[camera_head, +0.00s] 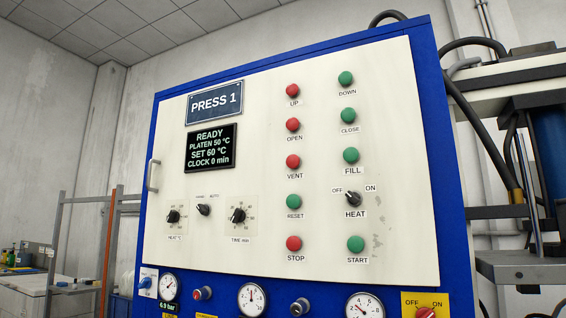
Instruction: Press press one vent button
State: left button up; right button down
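The control panel of press one (375,75) fills the middle of the head view, a cream face in a blue cabinet, tilted in the picture. Its name plate (215,103) reads PRESS 1. The red vent button (293,162) is in the left button column, below the red OPEN button (293,125) and above the green RESET button (294,202). Nothing covers it. The display (210,148) reads READY, PLATEN 50 °C, SET 60 °C, CLOCK 0 min. Neither of my grippers is in view.
The right column has green buttons DOWN, CLOSE, FILL (351,155) and START (356,244), and the HEAT switch (353,199). Gauges (252,299) and a yellow-backed red switch (425,312) line the bottom. Press machinery (520,140) stands at right, a bench (25,282) at left.

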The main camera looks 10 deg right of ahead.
aim_at(292, 161)
jog(key=i+j+z, duration=0.25)
jog(key=j, duration=0.7)
jog(key=j+z, duration=0.25)
jog(key=j, duration=0.65)
jog(key=k, duration=0.05)
